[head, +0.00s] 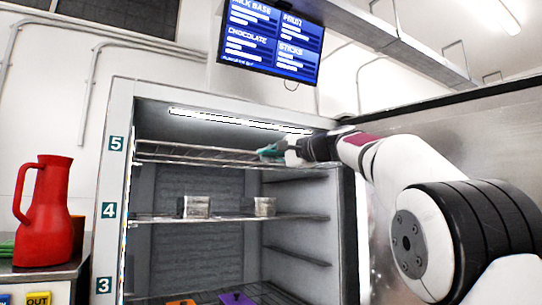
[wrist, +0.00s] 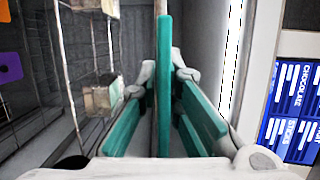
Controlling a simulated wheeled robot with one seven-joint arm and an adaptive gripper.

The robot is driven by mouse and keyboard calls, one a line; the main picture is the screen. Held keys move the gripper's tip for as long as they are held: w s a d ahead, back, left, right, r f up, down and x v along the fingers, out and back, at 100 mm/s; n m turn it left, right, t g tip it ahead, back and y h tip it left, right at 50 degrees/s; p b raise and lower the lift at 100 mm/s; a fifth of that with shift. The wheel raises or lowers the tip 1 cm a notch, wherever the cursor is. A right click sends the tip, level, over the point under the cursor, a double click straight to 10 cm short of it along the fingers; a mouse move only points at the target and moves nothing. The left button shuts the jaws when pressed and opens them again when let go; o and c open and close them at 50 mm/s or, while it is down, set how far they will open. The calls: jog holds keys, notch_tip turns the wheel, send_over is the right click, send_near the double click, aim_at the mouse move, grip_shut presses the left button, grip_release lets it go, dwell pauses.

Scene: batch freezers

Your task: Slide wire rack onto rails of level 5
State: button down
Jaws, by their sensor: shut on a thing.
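The wire rack (head: 195,153) is in the upper part of the open freezer cabinet, at the height of the sign marked 5 (head: 115,143). It looks roughly level. My gripper (head: 268,150) is at the rack's right part in the head view, with its teal fingers shut on the rack. In the wrist view my gripper (wrist: 165,90) fills the middle, and a thin bar of the rack (wrist: 160,7) shows edge-on beyond the fingertips. The level 5 rails are hard to make out, so I cannot tell whether both rack sides rest on them.
Below, a level 4 shelf (head: 230,217) holds two metal tins (head: 196,207) (head: 264,206). Purple (head: 236,299) and orange items lie lower down. The cabinet's left post (head: 112,200) and the open door (head: 450,120) flank the opening. A red jug (head: 45,212) stands left.

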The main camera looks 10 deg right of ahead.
jog(key=shift+w+a, duration=0.2)
jog(key=shift+w, duration=0.45)
jog(key=shift+w+a, duration=0.2)
jog(key=shift+w, duration=0.5)
